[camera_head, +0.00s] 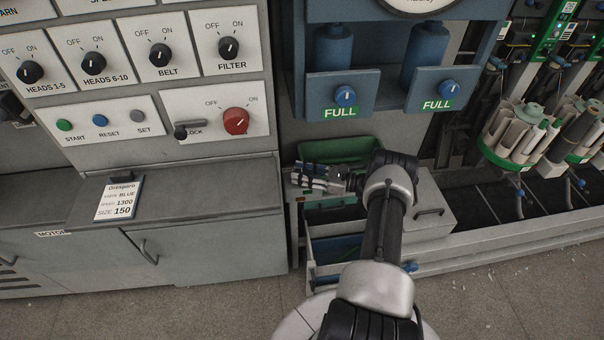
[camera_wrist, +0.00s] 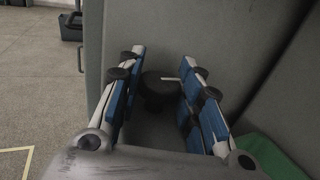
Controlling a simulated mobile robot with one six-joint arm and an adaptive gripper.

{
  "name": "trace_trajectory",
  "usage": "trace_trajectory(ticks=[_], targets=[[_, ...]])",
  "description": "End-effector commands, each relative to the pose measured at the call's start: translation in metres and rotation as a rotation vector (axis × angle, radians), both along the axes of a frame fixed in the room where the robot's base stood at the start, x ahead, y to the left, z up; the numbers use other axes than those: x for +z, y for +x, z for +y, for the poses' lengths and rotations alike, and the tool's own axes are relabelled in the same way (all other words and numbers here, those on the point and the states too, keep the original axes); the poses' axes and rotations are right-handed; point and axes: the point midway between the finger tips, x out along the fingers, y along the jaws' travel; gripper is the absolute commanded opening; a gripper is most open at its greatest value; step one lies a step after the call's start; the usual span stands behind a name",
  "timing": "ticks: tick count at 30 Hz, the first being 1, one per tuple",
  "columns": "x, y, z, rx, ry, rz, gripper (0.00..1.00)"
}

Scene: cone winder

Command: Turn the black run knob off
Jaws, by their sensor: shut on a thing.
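The black run knob (camera_wrist: 160,90) shows in the wrist view between my fingers, on a plain grey surface. Its white pointer mark runs nearly level in that picture, and no lettering shows beside it. My gripper (camera_wrist: 165,72) is shut on this knob, with blue-and-white fingers on its left and right. In the head view my gripper (camera_head: 302,180) reaches left to the lower cabinet's right side, above a drawer unit. There the knob is hidden by the gripper and the cabinet.
A green bin (camera_head: 345,150) lies just behind my gripper. The grey cabinet (camera_head: 225,235) stands left of it, with a panel of black knobs and a red knob (camera_head: 236,121) above. Winding heads (camera_head: 520,135) stand at the right. Floor is clear in front of the cabinet.

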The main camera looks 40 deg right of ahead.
Motion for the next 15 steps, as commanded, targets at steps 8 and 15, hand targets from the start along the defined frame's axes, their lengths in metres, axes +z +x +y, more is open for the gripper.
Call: trace_trajectory(ticks=[8,15], targets=[[-0.0011,-0.0008,0.0003,-0.001,0.001,0.002,0.39],[-0.0004,-0.0003,0.0002,-0.001,0.0,0.0,0.53]])
